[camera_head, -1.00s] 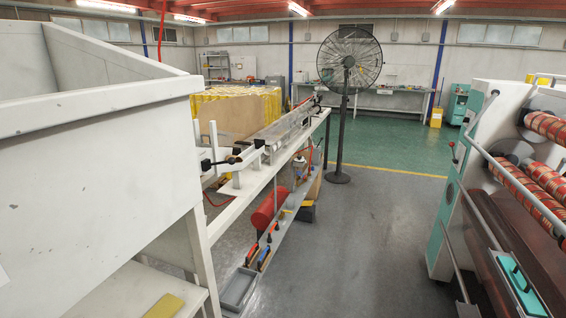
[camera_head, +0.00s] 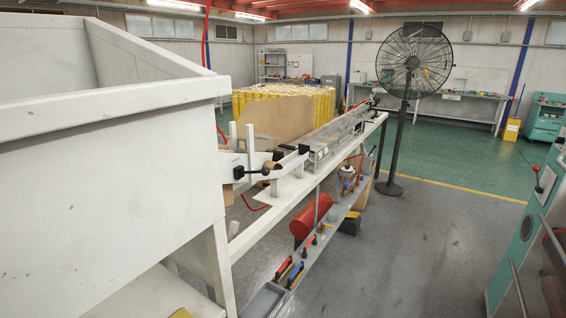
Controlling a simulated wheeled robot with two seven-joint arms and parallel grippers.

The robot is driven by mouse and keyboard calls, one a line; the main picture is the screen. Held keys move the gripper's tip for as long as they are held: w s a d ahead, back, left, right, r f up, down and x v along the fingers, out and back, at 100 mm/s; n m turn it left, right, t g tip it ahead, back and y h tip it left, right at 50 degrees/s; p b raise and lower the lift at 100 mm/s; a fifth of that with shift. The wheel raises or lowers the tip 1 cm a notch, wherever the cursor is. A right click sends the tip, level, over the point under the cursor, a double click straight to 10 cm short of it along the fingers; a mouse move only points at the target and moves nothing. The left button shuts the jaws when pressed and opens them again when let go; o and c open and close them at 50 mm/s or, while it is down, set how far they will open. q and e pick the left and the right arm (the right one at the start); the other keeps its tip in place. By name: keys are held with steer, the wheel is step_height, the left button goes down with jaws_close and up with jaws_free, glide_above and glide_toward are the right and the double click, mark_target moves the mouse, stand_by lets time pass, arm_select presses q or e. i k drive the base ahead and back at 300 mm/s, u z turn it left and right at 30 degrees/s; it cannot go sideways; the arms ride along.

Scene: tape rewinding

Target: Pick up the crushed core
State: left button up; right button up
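A small brown piece (camera_head: 271,169), possibly a cardboard core, sits at the near end of the long white bench machine, beside a black-handled clamp. It is too small to tell whether it is crushed. No other piece in view clearly looks like a crushed core. Neither of my grippers is in view.
A large white bin (camera_head: 110,190) fills the left side. The white bench (camera_head: 290,197) runs away from it, with tools and a red cylinder (camera_head: 312,215) on its lower shelf. A fan (camera_head: 413,62) stands beyond. A teal-and-white machine (camera_head: 525,235) is at right. Grey floor (camera_head: 420,240) between is clear.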

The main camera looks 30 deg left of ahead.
mark_target(278, 166)
steer(key=i, duration=4.55)
steer(key=u, duration=2.85)
